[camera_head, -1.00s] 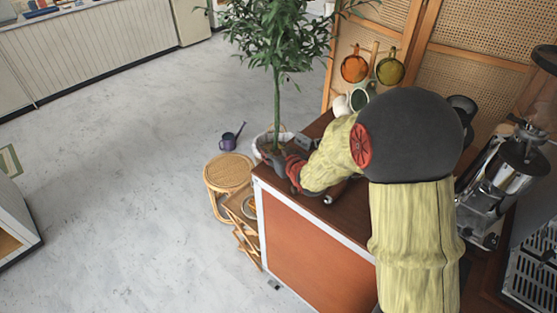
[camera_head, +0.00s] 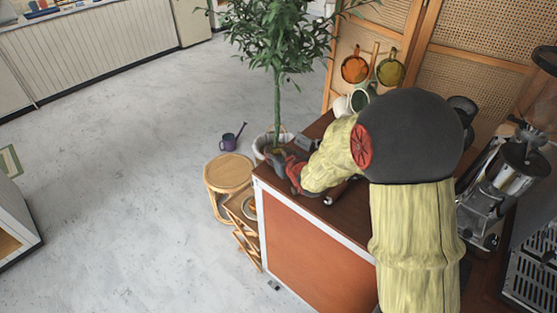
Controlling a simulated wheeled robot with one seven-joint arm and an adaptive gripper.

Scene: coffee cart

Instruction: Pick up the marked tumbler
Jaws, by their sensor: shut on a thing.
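My gripper (camera_head: 275,160) is at the far left corner of the wooden counter (camera_head: 325,215), in front of the plant's pot. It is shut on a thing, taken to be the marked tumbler. My fingers and red wrist part hide most of it, so I cannot make out its shape or any mark. I cannot tell whether it is clear of the counter top.
A potted tree (camera_head: 278,100) stands just behind my gripper. A round rattan stool (camera_head: 229,172) and a purple watering can (camera_head: 230,140) are on the floor to the left. A coffee grinder (camera_head: 505,185) stands at the right. Orange (camera_head: 355,68) and olive (camera_head: 390,70) pans hang behind.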

